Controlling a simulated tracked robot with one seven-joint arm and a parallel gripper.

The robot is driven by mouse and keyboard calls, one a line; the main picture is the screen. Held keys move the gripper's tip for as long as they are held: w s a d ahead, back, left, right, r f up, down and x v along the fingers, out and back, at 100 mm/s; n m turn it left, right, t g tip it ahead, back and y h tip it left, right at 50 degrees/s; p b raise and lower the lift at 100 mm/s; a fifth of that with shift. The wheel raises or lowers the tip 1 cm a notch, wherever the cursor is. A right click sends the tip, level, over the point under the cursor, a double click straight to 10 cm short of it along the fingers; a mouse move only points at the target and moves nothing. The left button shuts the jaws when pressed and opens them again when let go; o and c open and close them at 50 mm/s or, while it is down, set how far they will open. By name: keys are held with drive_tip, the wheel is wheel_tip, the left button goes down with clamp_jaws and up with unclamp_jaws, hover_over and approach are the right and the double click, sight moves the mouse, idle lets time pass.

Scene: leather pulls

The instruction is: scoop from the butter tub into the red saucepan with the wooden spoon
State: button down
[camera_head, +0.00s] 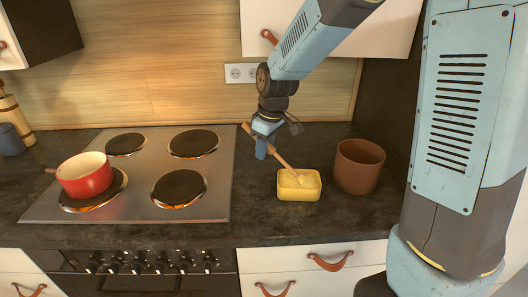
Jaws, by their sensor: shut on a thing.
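The yellow butter tub (299,193) stands on the dark counter right of the hob, with pale yellow butter showing inside. The wooden spoon (277,156) is tilted, its lower end down in the tub; the tip is hidden in or against the butter. My gripper (262,146) is shut on the spoon's handle, above and left of the tub. The red saucepan (85,179) sits on the front left burner, its handle pointing left; its inside looks pale, and its contents cannot be made out.
A brown pot (359,167) stands close to the right of the tub. The steel hob (140,198) has several black plates with orange glowing edges. Wall cupboards (335,25) hang above. Counter between hob and tub is clear.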

drive_tip(key=shift+r, duration=3.75)
drive_tip(key=shift+s, duration=0.1)
